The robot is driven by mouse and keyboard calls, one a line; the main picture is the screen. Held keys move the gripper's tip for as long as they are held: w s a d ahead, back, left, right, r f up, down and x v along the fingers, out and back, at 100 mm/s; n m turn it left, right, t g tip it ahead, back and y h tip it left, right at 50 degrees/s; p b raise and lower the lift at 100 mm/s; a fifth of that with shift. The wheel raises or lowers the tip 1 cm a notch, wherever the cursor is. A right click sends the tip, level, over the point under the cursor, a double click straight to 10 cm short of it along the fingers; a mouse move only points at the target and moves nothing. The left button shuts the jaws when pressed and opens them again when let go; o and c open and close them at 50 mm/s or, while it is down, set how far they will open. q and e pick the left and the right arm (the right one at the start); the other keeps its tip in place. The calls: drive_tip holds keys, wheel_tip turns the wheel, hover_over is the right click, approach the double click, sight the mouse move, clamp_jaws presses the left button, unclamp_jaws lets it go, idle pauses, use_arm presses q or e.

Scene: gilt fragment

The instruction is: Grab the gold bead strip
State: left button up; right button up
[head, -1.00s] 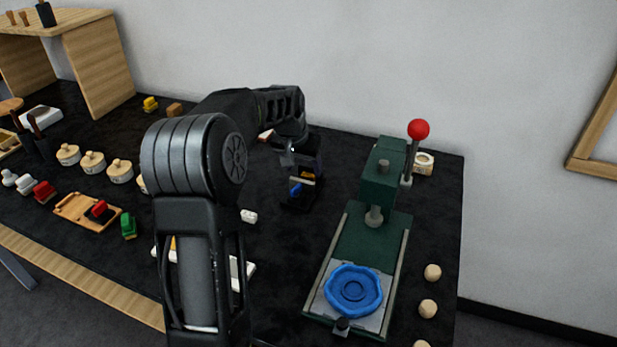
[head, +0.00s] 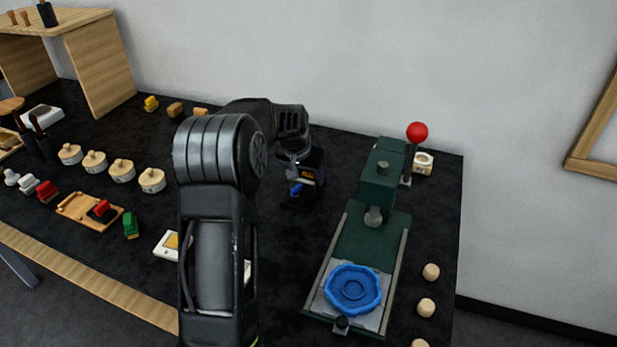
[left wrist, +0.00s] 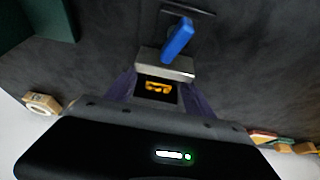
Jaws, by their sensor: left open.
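A small gold piece (head: 308,174), which looks like the gold bead strip, shows at a dark holder on the black table. In the left wrist view the gold piece (left wrist: 158,87) sits behind a grey bar (left wrist: 165,65), with a blue lever (left wrist: 180,40) beyond it. My left gripper (head: 304,168) is open at the holder. Its purplish fingers stand on either side of the gold piece; I cannot tell whether they touch it. The holder's lower part is partly hidden in the head view. My right gripper is not in view.
A green press (head: 382,190) with a red knob and blue dish (head: 352,288) stands right of the holder. Wooden balls (head: 431,271) lie near the right edge. Several lidded pots (head: 122,171) and a wooden tray (head: 75,208) are left. My arm hides the middle table.

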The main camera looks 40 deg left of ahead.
use_arm(q)
drive_tip(key=shift+c, duration=0.3)
clamp_jaws()
idle(0.5)
